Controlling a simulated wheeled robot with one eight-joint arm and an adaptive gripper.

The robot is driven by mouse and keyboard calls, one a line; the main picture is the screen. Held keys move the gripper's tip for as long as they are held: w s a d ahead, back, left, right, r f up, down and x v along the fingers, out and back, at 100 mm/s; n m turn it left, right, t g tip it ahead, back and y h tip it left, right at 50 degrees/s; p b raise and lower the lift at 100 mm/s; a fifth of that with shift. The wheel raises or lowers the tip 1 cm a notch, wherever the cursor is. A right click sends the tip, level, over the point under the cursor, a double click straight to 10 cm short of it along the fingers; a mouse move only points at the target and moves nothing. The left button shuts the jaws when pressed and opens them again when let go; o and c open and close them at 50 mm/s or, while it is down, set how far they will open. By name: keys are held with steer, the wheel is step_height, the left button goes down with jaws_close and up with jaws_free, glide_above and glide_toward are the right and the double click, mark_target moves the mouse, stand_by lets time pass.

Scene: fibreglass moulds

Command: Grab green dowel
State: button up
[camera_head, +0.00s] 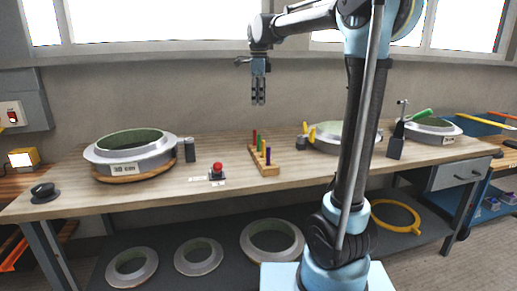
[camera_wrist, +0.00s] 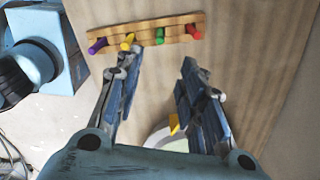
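The green dowel (camera_wrist: 160,37) stands in a wooden rack (camera_wrist: 145,32), between the yellow dowel (camera_wrist: 128,42) and the red dowel (camera_wrist: 192,32) in the wrist view. The purple dowel (camera_wrist: 97,46) is at the rack's left end there. In the head view the rack (camera_head: 266,170) stands on the workbench, with the green dowel (camera_head: 258,144) small among the others. My gripper (camera_head: 258,102) hangs pointing down above the rack, well clear of it. In the wrist view my gripper (camera_wrist: 162,62) has its fingers apart with nothing between the tips.
A red-knobbed device (camera_head: 217,171) sits left of the rack on the workbench (camera_head: 200,199). A large ring mould (camera_head: 130,154) stands farther left. Another mould (camera_head: 328,138) with yellow pieces stands to the right, partly behind my arm. The bench around the rack is mostly clear.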

glide_above(259, 138)
steer(key=w, duration=0.1)
steer(key=f, duration=1.1)
steer(key=shift+a+f, duration=0.2)
steer(key=shift+f, duration=0.2)
steer(key=shift+d+f, duration=0.15)
steer(key=shift+f, duration=2.6)
jaws_close()
